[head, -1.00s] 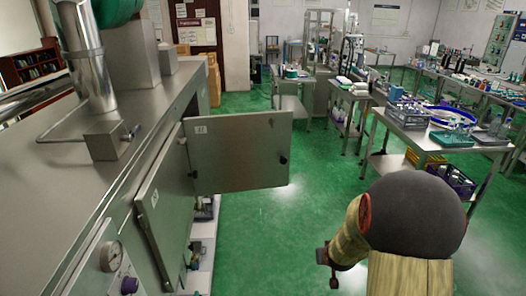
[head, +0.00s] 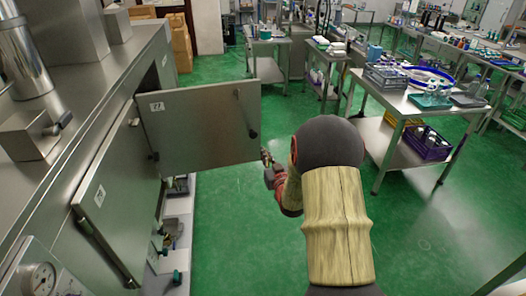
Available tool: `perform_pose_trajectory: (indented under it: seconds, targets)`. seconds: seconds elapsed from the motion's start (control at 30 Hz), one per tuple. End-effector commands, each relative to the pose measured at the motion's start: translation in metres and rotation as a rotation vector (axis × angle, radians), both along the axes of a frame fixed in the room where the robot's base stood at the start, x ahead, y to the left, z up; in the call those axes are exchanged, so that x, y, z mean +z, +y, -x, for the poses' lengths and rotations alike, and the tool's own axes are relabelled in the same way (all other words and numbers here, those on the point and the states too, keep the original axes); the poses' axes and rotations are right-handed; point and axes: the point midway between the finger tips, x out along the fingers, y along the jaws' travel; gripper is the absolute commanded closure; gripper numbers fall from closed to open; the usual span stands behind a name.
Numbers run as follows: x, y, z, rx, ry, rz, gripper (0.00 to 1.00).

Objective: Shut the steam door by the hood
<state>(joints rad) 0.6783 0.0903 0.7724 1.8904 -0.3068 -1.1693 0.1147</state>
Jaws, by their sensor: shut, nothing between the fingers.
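A steel door (head: 205,128) with a small label stands swung wide open from the side of the long steel machine (head: 95,90), with a dark handle near its free edge. A second labelled steel door (head: 118,190) is nearer on the same side; I cannot tell whether it is fully shut. My gripper (head: 267,160) is shut and empty, just right of the open door's lower free corner. I cannot tell whether it touches the door. My arm hides part of the gripper. A shiny metal duct (head: 22,55) rises from the machine top; I cannot tell which part is the hood.
A steel bench (head: 405,105) with crates and bottles stands to the right, with a purple crate (head: 428,145) on its lower shelf. Green floor (head: 235,225) is clear between the machine and the bench. A gauge (head: 42,279) is at the lower left.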

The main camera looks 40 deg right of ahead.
Motion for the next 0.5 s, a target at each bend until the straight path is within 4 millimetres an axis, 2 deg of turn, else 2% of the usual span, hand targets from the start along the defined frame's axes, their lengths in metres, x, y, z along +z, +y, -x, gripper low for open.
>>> perform_pose_trajectory:
  seconds: [0.3,0.5]
  targets:
    - [-0.003,-0.024,-0.059,0.001,0.000,0.000,1.00]
    - [-0.004,-0.038,-0.089,-0.001,0.000,-0.001,1.00]
